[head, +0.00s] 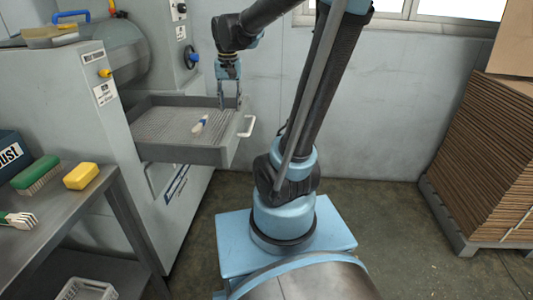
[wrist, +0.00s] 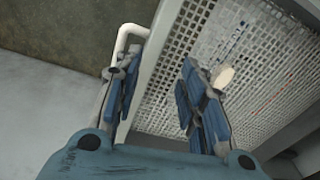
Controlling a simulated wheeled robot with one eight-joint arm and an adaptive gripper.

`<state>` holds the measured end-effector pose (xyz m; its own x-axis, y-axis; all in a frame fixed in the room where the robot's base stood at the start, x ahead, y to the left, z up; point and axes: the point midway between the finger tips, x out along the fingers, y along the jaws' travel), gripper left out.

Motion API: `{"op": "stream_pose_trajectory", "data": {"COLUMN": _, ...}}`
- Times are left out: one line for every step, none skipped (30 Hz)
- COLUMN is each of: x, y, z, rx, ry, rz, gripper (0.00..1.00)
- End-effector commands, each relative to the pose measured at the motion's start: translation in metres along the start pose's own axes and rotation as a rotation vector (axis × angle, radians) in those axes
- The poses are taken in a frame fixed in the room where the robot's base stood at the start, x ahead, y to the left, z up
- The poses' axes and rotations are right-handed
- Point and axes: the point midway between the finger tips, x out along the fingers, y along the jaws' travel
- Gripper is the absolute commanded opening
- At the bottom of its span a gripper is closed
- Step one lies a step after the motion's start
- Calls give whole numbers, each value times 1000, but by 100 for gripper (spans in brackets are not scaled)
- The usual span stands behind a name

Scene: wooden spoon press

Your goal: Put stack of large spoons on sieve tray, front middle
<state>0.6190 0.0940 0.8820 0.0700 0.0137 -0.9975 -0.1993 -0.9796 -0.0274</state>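The sieve tray (head: 165,124) is a grey drawer with a mesh floor, pulled out of the machine. A small pale bundle with a blue part, seemingly the stack of large spoons (head: 200,125), lies on the mesh toward the tray's front. Its pale rounded end (wrist: 222,77) shows in the wrist view, partly behind a finger. My gripper (head: 230,106) is at the tray's far front side, fingers pointing down. In the wrist view my gripper (wrist: 162,95) is open and empty. The tray's rim runs between its fingers in that picture; whether they touch it I cannot tell.
The tray's white handle (head: 247,126) sticks out close to one finger. A metal table (head: 70,215) at left carries a green brush (head: 36,173), a yellow block (head: 81,176) and a pale pronged bundle with green (head: 18,219). Stacked cardboard (head: 490,150) stands at right.

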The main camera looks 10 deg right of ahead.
Motion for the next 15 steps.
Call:
{"op": "stream_pose_trajectory", "data": {"x": 3, "y": 13, "z": 12, "rx": -7, "ry": 7, "rz": -2, "gripper": 37}}
{"op": "stream_pose_trajectory", "data": {"x": 4, "y": 20, "z": 19, "rx": -16, "ry": 12, "rz": -3, "gripper": 37}}
{"op": "stream_pose_trajectory", "data": {"x": 6, "y": 28, "z": 27, "rx": -27, "ry": 18, "rz": -5, "gripper": 37}}
{"op": "stream_pose_trajectory", "data": {"x": 8, "y": 34, "z": 33, "rx": -34, "ry": 22, "rz": -6, "gripper": 37}}
{"op": "stream_pose_trajectory", "data": {"x": 10, "y": 40, "z": 40, "rx": -43, "ry": 26, "rz": -6, "gripper": 37}}
{"op": "stream_pose_trajectory", "data": {"x": 14, "y": 48, "z": 48, "rx": -53, "ry": 31, "rz": -7, "gripper": 37}}
{"op": "stream_pose_trajectory", "data": {"x": 16, "y": 54, "z": 55, "rx": -61, "ry": 36, "rz": -8, "gripper": 37}}
{"op": "stream_pose_trajectory", "data": {"x": 19, "y": 59, "z": 61, "rx": -69, "ry": 41, "rz": -8, "gripper": 37}}
{"op": "stream_pose_trajectory", "data": {"x": 23, "y": 66, "z": 70, "rx": -79, "ry": 47, "rz": -9, "gripper": 37}}
{"op": "stream_pose_trajectory", "data": {"x": 26, "y": 71, "z": 76, "rx": -88, "ry": 52, "rz": -9, "gripper": 37}}
{"op": "stream_pose_trajectory", "data": {"x": 30, "y": 76, "z": 82, "rx": -95, "ry": 56, "rz": -9, "gripper": 37}}
{"op": "stream_pose_trajectory", "data": {"x": 35, "y": 82, "z": 91, "rx": -106, "ry": 61, "rz": -9, "gripper": 37}}
{"op": "stream_pose_trajectory", "data": {"x": 39, "y": 87, "z": 97, "rx": -114, "ry": 66, "rz": -8, "gripper": 37}}
{"op": "stream_pose_trajectory", "data": {"x": 43, "y": 91, "z": 103, "rx": -121, "ry": 71, "rz": -8, "gripper": 37}}
{"op": "stream_pose_trajectory", "data": {"x": 49, "y": 97, "z": 112, "rx": -133, "ry": 77, "rz": -8, "gripper": 37}}
